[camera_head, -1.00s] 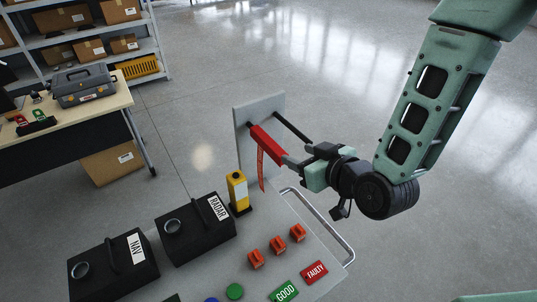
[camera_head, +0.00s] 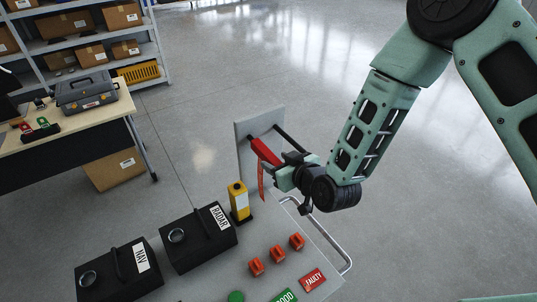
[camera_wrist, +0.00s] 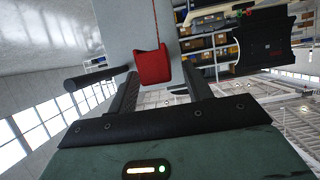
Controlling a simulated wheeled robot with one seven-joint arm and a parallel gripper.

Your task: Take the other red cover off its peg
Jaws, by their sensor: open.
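A red cover (camera_head: 265,151) sits on a peg of the upright grey panel (camera_head: 244,132), with its red ribbon (camera_head: 261,182) hanging down. A second dark peg (camera_head: 289,139) on the panel is bare. My gripper (camera_head: 277,168) is open at the near end of the red cover. In the wrist view, the red cover (camera_wrist: 153,67) shows between and just beyond my fingertips (camera_wrist: 163,85), and the bare peg (camera_wrist: 92,79) lies to its left. I cannot tell whether the fingers touch the cover.
Below stand a yellow device (camera_head: 239,201), the black RADAR box (camera_head: 196,236) and NAV box (camera_head: 117,272). Several orange blocks (camera_head: 276,253) and a FAULTY plate (camera_head: 312,279) lie on the grey cart top. A metal rail (camera_head: 328,245) edges the cart. Floor to the right is clear.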

